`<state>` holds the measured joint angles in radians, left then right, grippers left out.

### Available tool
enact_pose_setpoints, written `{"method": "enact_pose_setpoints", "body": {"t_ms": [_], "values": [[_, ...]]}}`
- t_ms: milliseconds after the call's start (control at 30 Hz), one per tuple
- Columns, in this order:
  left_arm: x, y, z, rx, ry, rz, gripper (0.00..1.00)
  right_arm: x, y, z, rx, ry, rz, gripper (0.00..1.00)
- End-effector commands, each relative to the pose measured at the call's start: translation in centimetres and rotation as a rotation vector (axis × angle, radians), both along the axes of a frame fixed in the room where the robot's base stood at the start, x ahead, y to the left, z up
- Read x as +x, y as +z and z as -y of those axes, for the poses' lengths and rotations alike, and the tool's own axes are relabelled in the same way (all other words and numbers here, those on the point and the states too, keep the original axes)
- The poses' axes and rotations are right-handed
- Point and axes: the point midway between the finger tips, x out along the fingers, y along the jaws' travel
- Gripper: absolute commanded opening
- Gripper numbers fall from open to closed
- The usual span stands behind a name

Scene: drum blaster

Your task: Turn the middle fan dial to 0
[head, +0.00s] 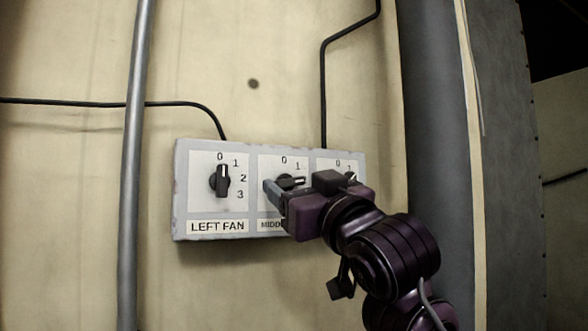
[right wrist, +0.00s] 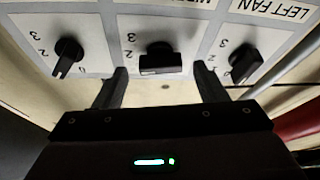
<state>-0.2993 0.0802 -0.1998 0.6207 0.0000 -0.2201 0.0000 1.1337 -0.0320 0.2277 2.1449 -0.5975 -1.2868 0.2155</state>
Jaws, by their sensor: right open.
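The middle fan dial (head: 291,182) is a black knob on the grey control box (head: 180,190). Its white mark points right in the head view, about level with where 2 sits on the left scale; my gripper hides part of its scale. In the right wrist view, which is upside down, the dial (right wrist: 160,60) shows its bar lying across the picture. My right gripper (head: 280,188) is open in front of it, with one finger to either side of the dial in the wrist view. I cannot tell whether they touch. My left gripper is not in view.
The left fan dial (head: 222,181) points up to 0. The right dial (right wrist: 68,52) is close beside; in the head view my gripper mostly covers it. A vertical pipe (head: 136,150) stands left of the box, and a thick dark column (head: 430,120) stands right. Black cables run to the box top.

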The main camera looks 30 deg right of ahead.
Motion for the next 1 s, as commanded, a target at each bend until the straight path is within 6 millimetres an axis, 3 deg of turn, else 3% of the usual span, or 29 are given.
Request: {"method": "enact_pose_setpoints", "body": {"t_ms": [200,467,800,1000], "values": [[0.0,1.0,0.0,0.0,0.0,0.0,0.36,1.5,0.6,0.0,0.0,-0.001,-0.002,0.65],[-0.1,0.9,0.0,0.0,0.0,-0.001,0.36,1.7,0.6,0.0,0.001,0.0,0.0,0.65],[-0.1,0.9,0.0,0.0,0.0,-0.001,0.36,1.6,0.6,0.0,0.001,0.0,0.0,0.24],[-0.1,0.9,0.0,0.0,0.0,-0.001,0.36,1.6,0.6,0.0,-0.006,0.001,0.0,0.21]]}}
